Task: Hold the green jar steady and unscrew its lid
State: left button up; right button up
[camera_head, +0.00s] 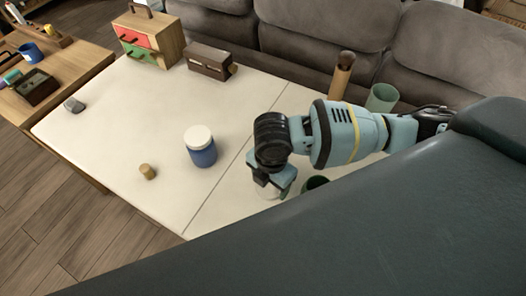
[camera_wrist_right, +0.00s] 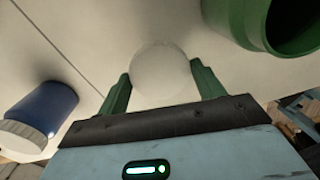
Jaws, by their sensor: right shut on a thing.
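The green jar (camera_wrist_right: 240,18) stands at the upper right of the right wrist view with its mouth open and no lid on it. In the head view only its dark green top (camera_head: 317,183) shows beside my right gripper, the rest hidden by my own body. My right gripper (camera_head: 270,187) points down and is shut on a white round lid (camera_wrist_right: 163,74). The lid is apart from the jar, to its left, and shows below the fingers in the head view. Whether it touches the table is unclear. My left gripper is out of view.
A blue jar with a white lid (camera_head: 201,153) stands left of my right gripper, near a small cork-coloured piece (camera_head: 148,172). A drawer box (camera_head: 150,38) and a brown box (camera_head: 209,62) stand at the back. A pale green cup (camera_head: 382,97) is behind my arm. The table's left is mostly clear.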

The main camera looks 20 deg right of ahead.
jog(key=w+d, duration=0.1)
jog(key=w, duration=0.1)
jog(key=w+d, duration=0.1)
jog(key=w, duration=0.2)
jog(key=w+d+f, duration=0.1)
jog(key=w, duration=0.2)
jog(key=shift+w+b, duration=0.15)
jog(key=shift+b, duration=0.15)
jog(key=shift+w+d, duration=0.4)
jog(key=shift+w, duration=0.4)
jog(key=shift+f, duration=1.75)
jog(key=shift+f, duration=0.2)
jog(key=o, duration=1.1)
jog(key=shift+r, duration=0.15)
